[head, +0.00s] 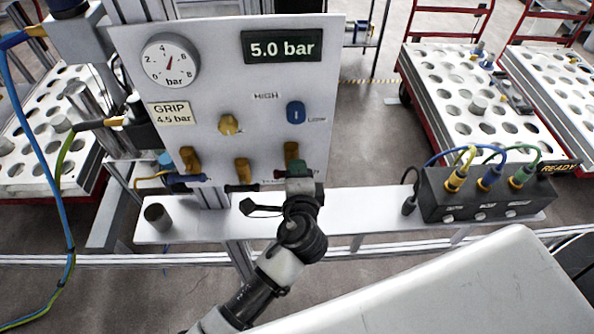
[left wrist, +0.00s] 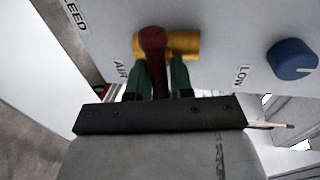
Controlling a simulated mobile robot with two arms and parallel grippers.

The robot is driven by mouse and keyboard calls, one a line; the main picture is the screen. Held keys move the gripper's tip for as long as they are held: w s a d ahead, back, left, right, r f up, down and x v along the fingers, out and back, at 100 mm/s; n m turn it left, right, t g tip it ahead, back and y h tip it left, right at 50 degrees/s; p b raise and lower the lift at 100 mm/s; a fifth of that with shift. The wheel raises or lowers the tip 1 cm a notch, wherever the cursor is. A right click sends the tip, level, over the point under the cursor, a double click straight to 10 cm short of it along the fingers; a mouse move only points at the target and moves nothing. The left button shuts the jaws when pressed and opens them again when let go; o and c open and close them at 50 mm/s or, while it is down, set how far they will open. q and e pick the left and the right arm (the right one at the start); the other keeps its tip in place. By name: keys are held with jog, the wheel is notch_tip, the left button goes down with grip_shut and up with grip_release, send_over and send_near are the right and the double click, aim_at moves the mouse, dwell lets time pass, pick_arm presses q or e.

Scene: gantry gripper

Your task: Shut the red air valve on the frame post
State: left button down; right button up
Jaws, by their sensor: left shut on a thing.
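The red air valve handle (left wrist: 152,42) shows in the left wrist view, with its yellow body (left wrist: 185,45) lying level behind it on the white panel. The label beside it begins "AI". My left gripper (left wrist: 162,80) has green fingers on either side of the red handle and is shut on it. The handle's stem runs down between the fingers. In the head view my left gripper (head: 298,170) is at the panel's lower right, below a yellow fitting (head: 292,152), and it hides most of the red handle. My right gripper is not in view.
The panel (head: 270,80) carries a round gauge (head: 170,61), a "5.0 bar" display (head: 282,46), a yellow knob (head: 229,124) and a blue switch (head: 295,112). Below are a grey cup (head: 157,217) and a black connector box (head: 480,198) on a shelf. Trays with holes (head: 475,100) stand behind.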

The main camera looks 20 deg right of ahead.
pick_arm(q)
jog(key=c, duration=1.1)
grip_release()
jog(key=shift+d, duration=0.1)
jog(key=shift+s, duration=0.15)
jog(key=b+v, duration=0.3)
jog(key=v, duration=0.7)
jog(key=shift+s, duration=0.3)
